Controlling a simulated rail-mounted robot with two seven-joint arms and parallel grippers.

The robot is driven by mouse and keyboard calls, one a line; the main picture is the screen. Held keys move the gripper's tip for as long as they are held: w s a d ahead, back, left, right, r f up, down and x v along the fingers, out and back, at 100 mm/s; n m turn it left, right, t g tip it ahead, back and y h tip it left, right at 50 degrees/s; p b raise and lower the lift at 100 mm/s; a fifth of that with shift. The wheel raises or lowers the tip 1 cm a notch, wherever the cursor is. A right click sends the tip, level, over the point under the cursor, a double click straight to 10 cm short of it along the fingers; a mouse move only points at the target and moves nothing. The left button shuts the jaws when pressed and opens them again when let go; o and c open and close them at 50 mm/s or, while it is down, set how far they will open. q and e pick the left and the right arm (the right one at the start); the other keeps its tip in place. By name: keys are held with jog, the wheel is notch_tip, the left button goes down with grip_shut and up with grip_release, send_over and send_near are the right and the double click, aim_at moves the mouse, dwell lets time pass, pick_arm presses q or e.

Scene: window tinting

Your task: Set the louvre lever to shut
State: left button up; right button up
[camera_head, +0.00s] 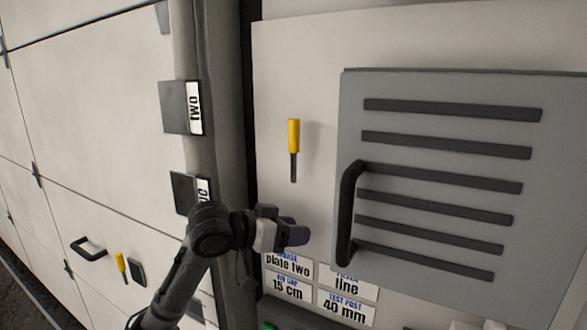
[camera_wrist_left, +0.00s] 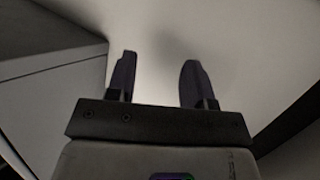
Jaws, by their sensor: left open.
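A lever with a yellow grip (camera_head: 294,135) and a dark stem stands out on the pale wall panel (camera_head: 290,60), left of a grey louvred cover (camera_head: 430,88). Its grip is at the top and the stem hangs below. My left gripper (camera_head: 297,236) is below the lever, near the lower left of the cover, apart from both. In the left wrist view its two dark fingers (camera_wrist_left: 157,80) are spread with nothing between them. The lever does not show in the left wrist view. My right gripper is not in view.
The cover has a black handle (camera_head: 346,215) close right of my left gripper. Printed labels (camera_head: 345,283) sit below. Another small yellow lever (camera_head: 121,262) and a black handle (camera_head: 88,247) are on the left panels. The panel around the upper lever is clear.

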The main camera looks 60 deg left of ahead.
aim_at(294, 149)
pick_arm(q)
jog(key=s+a+r+m+t+b, duration=0.1)
jog(key=s+r+t, duration=0.1)
jog(key=s+r, duration=0.6)
jog(key=s+r+t, duration=0.1)
jog(key=s+r, duration=0.4)
jog(key=r, duration=0.7)
jog(key=shift+w+f+p, duration=0.15)
jog(key=shift+w+p, duration=1.2)
jog(key=shift+w, duration=2.15)
jog(key=shift+w+f+p, duration=0.1)
jog(key=shift+w+p, duration=1.25)
jog(key=shift+w, duration=2.1)
grip_shut()
